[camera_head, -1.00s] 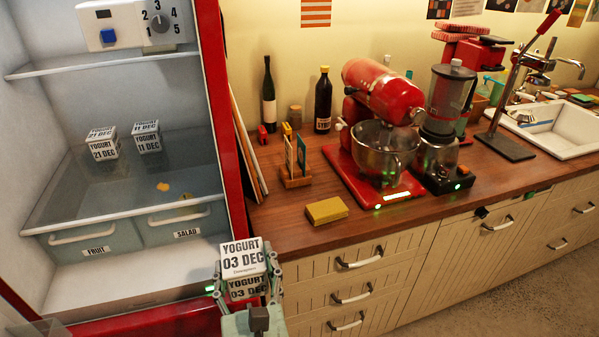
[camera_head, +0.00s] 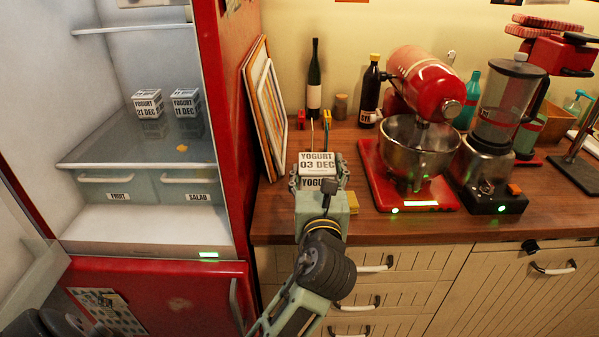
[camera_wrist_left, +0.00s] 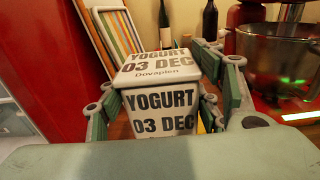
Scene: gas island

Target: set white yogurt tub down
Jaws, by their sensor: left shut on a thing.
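The white yogurt tub (camera_head: 317,162), marked "YOGURT 03 DEC", is upright in my left gripper (camera_head: 318,180) in the head view. The gripper is shut on it, with fingers on both sides. The tub is over the wooden counter's front part, left of the mixer; whether it touches the counter is hidden. In the left wrist view the tub (camera_wrist_left: 160,95) fills the middle between the fingers (camera_wrist_left: 165,105), its lid and front label showing. My right gripper is not in view.
The wooden counter (camera_head: 275,222) has bare room at its front left. A red mixer (camera_head: 425,85) and a blender (camera_head: 497,120) stand to the right. Framed boards (camera_head: 268,110) lean at the fridge side. Two more yogurt tubs (camera_head: 148,103) (camera_head: 186,102) sit on the fridge shelf.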

